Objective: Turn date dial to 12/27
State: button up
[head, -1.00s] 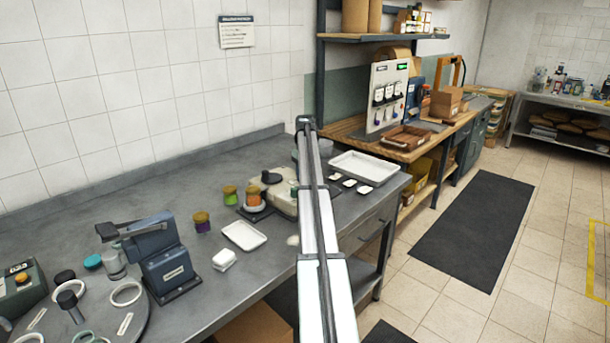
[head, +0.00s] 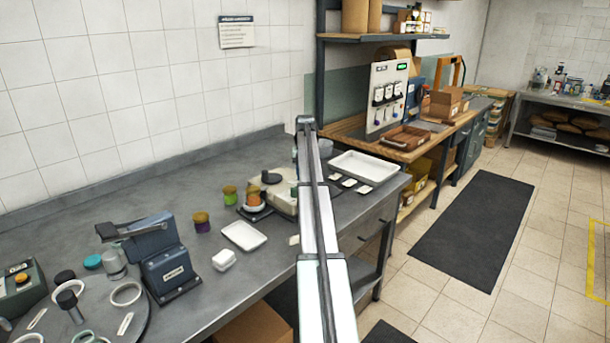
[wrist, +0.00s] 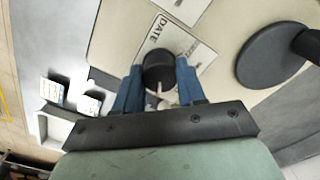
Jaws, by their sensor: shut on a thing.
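The date dial (wrist: 158,68) is a round black knob on a cream panel (wrist: 112,35), with the word DATE printed on a label (wrist: 200,52) beside it. In the wrist view my gripper (wrist: 160,80) has its two blue fingers on either side of the knob, shut on it. A light pointer mark shows on the knob's near side. The date reading cannot be made out. In the head view the cream machine (head: 284,198) stands on the grey bench, and my arm hides part of it, the dial and my gripper.
A larger black disc (wrist: 272,55) is on the panel to the right in the wrist view. Jars (head: 229,195) with green and orange contents stand near the machine. A white tray (head: 365,167) is behind it, and an empty small tray (head: 244,236) is in front.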

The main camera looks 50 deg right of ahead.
dwell(0.3)
jog(key=o, duration=1.1)
jog(key=shift+c, duration=0.2)
notch_tip(320, 180, up, 14)
jog(key=shift+f, duration=0.1)
